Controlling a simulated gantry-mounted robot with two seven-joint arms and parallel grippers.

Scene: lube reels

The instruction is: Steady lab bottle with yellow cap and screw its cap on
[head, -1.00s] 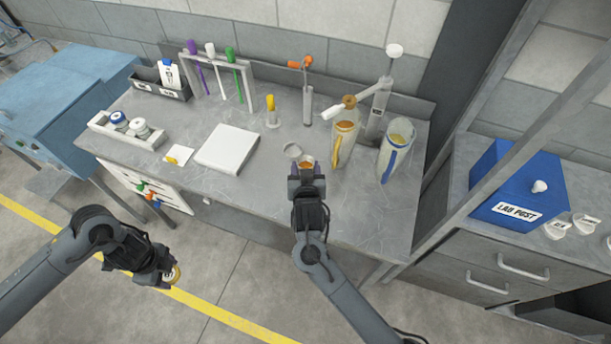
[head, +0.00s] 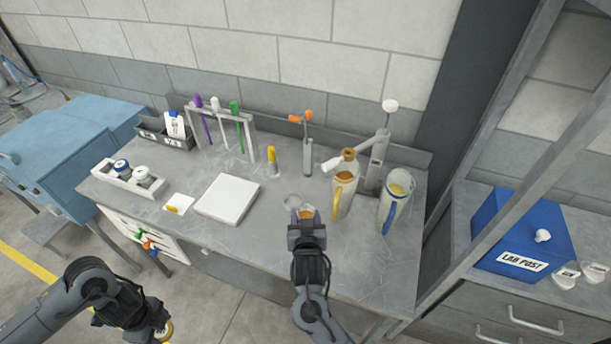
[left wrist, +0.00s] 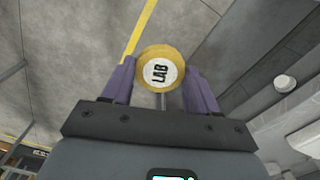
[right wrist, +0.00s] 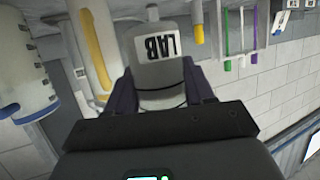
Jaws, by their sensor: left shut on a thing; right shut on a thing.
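My left gripper (head: 150,322) is shut on a yellow cap (head: 164,331), held in front of the bench and well apart from the bottle. The left wrist view shows the cap (left wrist: 161,70) between both fingers, with "LAB" on its pale round face. My right gripper (head: 307,224) is shut on the lab bottle (head: 306,213) near the bench's front edge. In the right wrist view the bottle (right wrist: 160,73) is grey with a white "LAB" label, which reads upside down there. The arm hides most of the bottle in the head view, and I cannot tell whether it touches the bench.
A dispenser stand (head: 376,165), a yellow-marked cylinder (head: 343,195) and a blue-marked jug (head: 396,203) stand right of the bottle. A white pad (head: 229,198) lies to its left. A tube rack (head: 250,140) and small yellow-capped vial (head: 272,162) stand behind. The bench's front middle is mostly clear.

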